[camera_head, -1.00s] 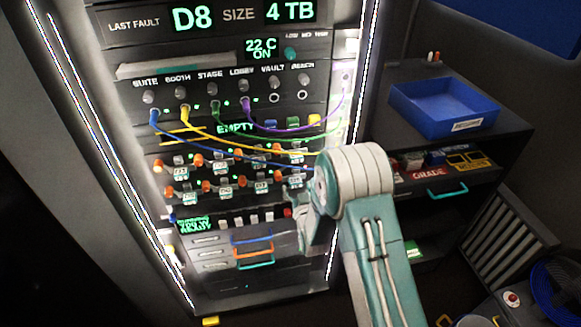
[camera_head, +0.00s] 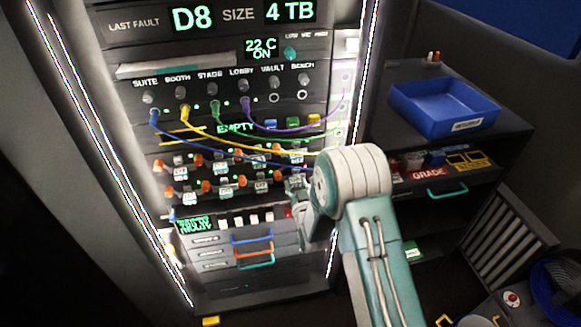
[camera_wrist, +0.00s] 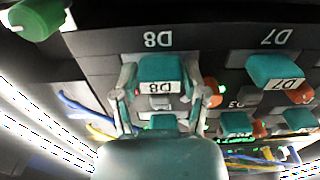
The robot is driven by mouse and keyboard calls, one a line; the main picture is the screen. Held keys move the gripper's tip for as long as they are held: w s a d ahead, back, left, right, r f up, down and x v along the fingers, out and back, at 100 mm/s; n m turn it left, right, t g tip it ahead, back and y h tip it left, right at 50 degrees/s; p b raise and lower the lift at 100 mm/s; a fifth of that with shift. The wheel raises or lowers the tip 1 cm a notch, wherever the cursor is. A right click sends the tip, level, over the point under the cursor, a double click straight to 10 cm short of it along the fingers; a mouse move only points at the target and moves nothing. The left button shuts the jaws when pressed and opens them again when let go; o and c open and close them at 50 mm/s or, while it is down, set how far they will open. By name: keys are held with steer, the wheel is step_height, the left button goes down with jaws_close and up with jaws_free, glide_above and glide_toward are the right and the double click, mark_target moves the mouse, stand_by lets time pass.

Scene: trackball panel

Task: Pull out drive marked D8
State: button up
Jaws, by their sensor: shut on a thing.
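The drive marked D8 (camera_wrist: 160,72) shows in the wrist view as a teal handle with a D8 label, below a matching D8 mark on the dark panel. My gripper (camera_wrist: 161,90) has one finger on each side of this handle and is shut on it. Drive D7 (camera_wrist: 275,70) sits to the right with its own teal handle. In the head view, my gripper (camera_head: 296,186) is at the right end of the lower drive row and hides D8 there.
Blue, yellow, green and purple cables (camera_head: 290,130) hang across the rack front above the drives. Coloured drawer handles (camera_head: 252,250) are below. A dark shelf unit with a blue tray (camera_head: 445,107) stands at right. An orange latch (camera_wrist: 300,93) is beside D7.

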steer(key=c, duration=0.3)
steer(key=shift+v, duration=4)
steer(key=shift+v, duration=4)
